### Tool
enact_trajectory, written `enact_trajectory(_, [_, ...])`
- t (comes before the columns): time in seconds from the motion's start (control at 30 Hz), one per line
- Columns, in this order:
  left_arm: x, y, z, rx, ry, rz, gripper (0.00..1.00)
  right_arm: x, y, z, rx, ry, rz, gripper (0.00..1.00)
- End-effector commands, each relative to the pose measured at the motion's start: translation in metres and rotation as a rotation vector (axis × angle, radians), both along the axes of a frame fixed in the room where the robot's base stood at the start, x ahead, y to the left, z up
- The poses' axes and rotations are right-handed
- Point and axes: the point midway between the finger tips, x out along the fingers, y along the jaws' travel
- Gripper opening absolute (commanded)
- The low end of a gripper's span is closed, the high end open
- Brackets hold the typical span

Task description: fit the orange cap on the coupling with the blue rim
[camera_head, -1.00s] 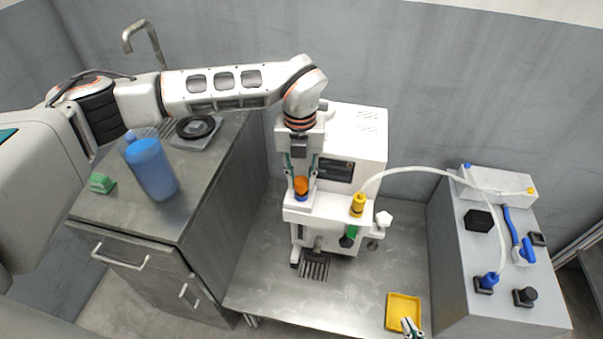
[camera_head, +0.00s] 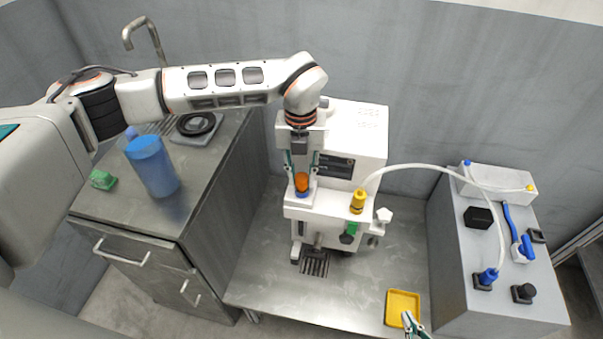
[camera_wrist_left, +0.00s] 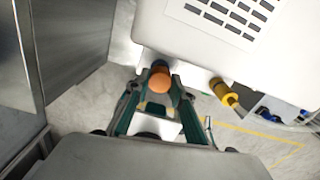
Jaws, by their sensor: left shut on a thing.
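The orange cap (camera_head: 302,180) is at the front of the white machine, between the fingers of my left gripper (camera_head: 302,184), which points down and is shut on it. The blue rim of the coupling (camera_head: 302,194) shows directly below the cap. Whether the cap is fully seated cannot be told. My right gripper (camera_head: 411,322) shows only its fingertips at the bottom edge, near the yellow tray; its opening is unclear.
A yellow coupling (camera_head: 358,201) with a white hose (camera_head: 430,168) stands to the right of the cap. A green part (camera_head: 349,233) is below it. A yellow tray (camera_head: 391,317) lies on the metal table (camera_head: 262,290). A grey box with connectors (camera_head: 455,250) stands at right.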

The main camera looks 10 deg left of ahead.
Motion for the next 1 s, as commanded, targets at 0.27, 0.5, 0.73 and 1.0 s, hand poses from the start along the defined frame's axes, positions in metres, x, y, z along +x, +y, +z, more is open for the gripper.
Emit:
enact_trajectory(0.27, [-0.0003, -0.0001, -0.0007, 0.0, 0.001, 0.0, 0.1, 0.0, 0.0001, -0.0001, 0.0, 0.0, 0.0, 0.0])
enact_trajectory(0.5, [-0.0003, 0.0, -0.0005, 0.001, 0.001, 0.0, 0.1, 0.0003, 0.0002, 0.0005, 0.0, -0.001, 0.0, 0.0])
enact_trajectory(0.73, [-0.0003, 0.0001, 0.0004, 0.001, 0.001, 0.0, 0.1, 0.0019, 0.0002, 0.0058, 0.001, -0.005, 0.0, 0.0])
enact_trajectory(1.0, [-0.0004, 0.0, -0.0008, 0.001, 0.002, 0.0, 0.1, 0.0026, 0.0005, 0.0072, 0.002, -0.008, 0.0, 0.0])
